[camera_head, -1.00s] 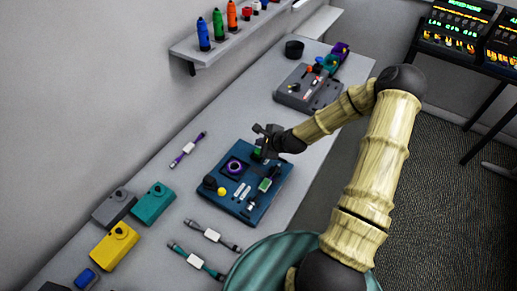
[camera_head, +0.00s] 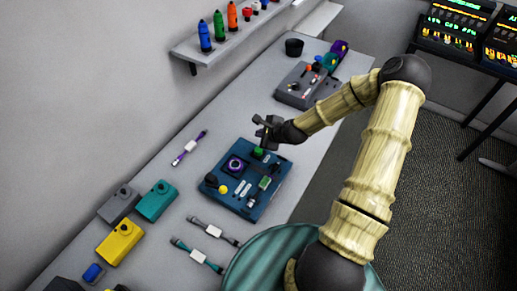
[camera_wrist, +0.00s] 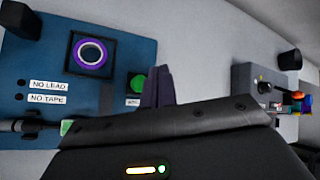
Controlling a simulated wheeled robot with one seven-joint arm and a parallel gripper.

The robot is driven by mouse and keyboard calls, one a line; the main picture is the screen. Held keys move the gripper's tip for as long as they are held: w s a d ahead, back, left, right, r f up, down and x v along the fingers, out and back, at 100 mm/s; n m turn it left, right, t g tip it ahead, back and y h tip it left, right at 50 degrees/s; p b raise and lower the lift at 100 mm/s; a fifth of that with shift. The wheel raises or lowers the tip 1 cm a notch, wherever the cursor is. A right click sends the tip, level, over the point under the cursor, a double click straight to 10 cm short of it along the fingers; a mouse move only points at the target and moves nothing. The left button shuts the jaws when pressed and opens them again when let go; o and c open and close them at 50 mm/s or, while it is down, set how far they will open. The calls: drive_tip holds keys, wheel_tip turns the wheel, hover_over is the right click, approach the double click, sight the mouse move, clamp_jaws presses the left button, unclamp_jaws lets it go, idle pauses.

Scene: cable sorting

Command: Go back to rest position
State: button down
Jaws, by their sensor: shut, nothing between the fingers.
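My gripper (camera_head: 262,128) is shut and empty. It hangs above the far edge of the blue panel (camera_head: 232,206), clear of the green button (camera_head: 258,152). In the wrist view the shut fingers (camera_wrist: 157,86) stand just right of the green button (camera_wrist: 137,83) in the picture. The panel carries a purple ring (camera_head: 235,165), a yellow knob and a black knob. The wrist view also shows the labels "NO LEAD" and "NO TAPE" on the panel (camera_wrist: 50,60).
A purple cable (camera_head: 188,148) lies left of the panel, and two more cables (camera_head: 214,231) lie in front. Grey, teal and yellow boxes (camera_head: 120,241) stand at the near left. A grey device (camera_head: 305,86) and a black cup (camera_head: 294,47) stand at the back. A shelf (camera_head: 205,52) holds bottles.

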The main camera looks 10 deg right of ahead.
idle(0.4)
drive_tip(key=s+r+n+g+h+b, duration=0.1)
drive_tip(key=s+r+n+g+h, duration=0.1)
drive_tip(key=s+r+n, duration=0.5)
drive_tip(key=s+r+n+g+h+b, duration=0.1)
drive_tip(key=s+r+n+g+h, duration=0.1)
drive_tip(key=s+r+n, duration=0.6)
drive_tip(key=s+n+g, duration=0.1)
drive_tip(key=s+n, duration=0.5)
drive_tip(key=s, duration=0.1)
drive_tip(key=shift+s+a+r+n+g, duration=0.15)
drive_tip(key=shift+a+r+n+g, duration=0.1)
drive_tip(key=shift+a+n+g, duration=0.05)
idle(0.9)
